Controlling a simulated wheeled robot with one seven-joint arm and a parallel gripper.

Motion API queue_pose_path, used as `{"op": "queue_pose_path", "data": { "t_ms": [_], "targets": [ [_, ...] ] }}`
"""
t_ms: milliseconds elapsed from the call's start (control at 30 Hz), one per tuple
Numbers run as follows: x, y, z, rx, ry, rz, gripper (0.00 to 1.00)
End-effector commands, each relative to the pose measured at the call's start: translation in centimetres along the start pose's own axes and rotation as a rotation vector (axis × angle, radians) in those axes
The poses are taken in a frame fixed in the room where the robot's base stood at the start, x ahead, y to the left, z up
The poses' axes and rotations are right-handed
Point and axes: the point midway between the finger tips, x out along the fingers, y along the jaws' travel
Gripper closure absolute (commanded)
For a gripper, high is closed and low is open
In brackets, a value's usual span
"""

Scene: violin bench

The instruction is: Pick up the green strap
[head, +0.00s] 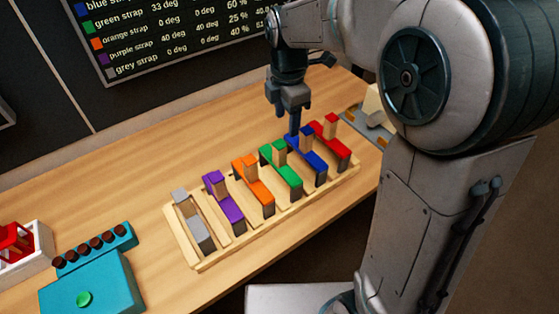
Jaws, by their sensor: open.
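The green strap (285,172) lies in a light wooden rack (237,258), between the orange strap (257,185) on its left and the blue strap (309,158) on its right. A small wooden block stands up near its far end, with a green cap on top. My gripper (294,127) hangs pointing down above the far side of the rack, close to the blue strap's far end and right of the green strap. Nothing shows between its fingers. The gap between the fingertips is hard to see from here.
The rack also holds a red strap (334,144), a purple strap (226,205) and a grey strap (195,232). A teal box (95,291) and a white tray (38,262) stand at the left. A dark board (170,35) is behind. The table behind the rack is clear.

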Motion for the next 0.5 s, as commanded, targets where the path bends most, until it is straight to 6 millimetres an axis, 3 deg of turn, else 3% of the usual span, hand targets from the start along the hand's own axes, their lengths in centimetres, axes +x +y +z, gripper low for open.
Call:
{"op": "queue_pose_path", "data": {
  "t_ms": [267, 500],
  "targets": [
    [2.1, 1.6, -0.8, -0.164, 0.006, -0.023, 0.47],
    [6.8, 1.4, -0.8, -0.163, 0.006, -0.024, 0.47]
  ]
}}
